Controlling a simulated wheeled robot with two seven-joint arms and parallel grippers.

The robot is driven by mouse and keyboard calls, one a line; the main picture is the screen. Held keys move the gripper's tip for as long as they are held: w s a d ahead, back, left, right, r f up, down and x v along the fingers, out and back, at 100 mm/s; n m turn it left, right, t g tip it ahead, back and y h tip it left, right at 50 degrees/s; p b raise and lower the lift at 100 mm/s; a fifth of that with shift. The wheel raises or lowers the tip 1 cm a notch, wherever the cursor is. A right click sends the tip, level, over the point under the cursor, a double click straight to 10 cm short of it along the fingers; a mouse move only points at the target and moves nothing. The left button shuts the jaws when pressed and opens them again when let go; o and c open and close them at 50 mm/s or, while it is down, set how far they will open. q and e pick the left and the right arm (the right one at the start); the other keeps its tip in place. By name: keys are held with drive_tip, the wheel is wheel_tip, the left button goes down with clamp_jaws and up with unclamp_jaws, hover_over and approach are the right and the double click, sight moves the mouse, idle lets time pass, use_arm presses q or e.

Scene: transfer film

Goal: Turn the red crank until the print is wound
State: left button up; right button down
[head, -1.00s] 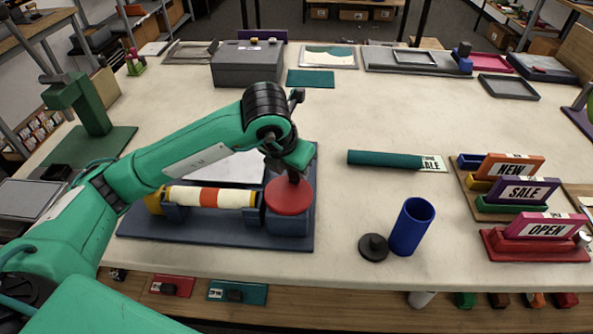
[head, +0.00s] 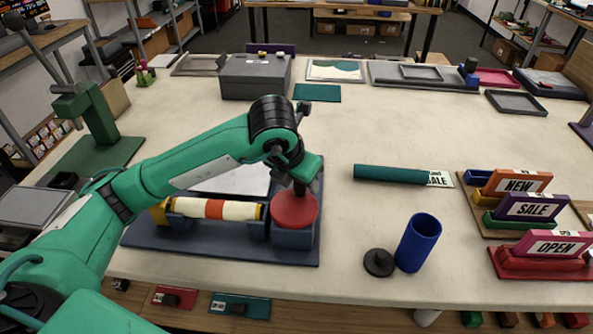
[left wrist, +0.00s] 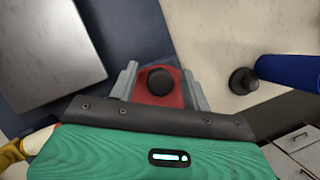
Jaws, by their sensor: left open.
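The red crank (head: 293,212) is a round disc on a block at the right end of the blue-grey winder base (head: 190,248). Its dark knob shows in the left wrist view (left wrist: 160,79). My left gripper (head: 303,188) is over the disc, pointing down. In the left wrist view its two grey fingers (left wrist: 160,85) are apart, one on each side of the knob, with gaps visible. A roll in cream with an orange-red band (head: 238,209) lies on the winder left of the crank. A pale flat plate (head: 235,181) behind it is partly hidden by my arm.
A blue open tube (head: 418,243) and a black cap (head: 379,263) stand right of the winder. A teal tube (head: 388,174) lies behind them with a SALE print at its end. Sign holders (head: 520,208) fill the right edge.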

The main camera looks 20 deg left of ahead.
sight(285, 209)
use_arm(q)
drive_tip(key=b+v, duration=0.1)
drive_tip(key=v, duration=1.2)
drive_tip(key=shift+s+r, duration=0.15)
drive_tip(key=shift+r, duration=0.1)
use_arm(e)
drive_tip(key=shift+w+d+f, duration=0.15)
drive_tip(key=shift+w+f, duration=0.1)
drive_tip(key=shift+w, duration=0.25)
drive_tip(key=shift+w, duration=0.15)
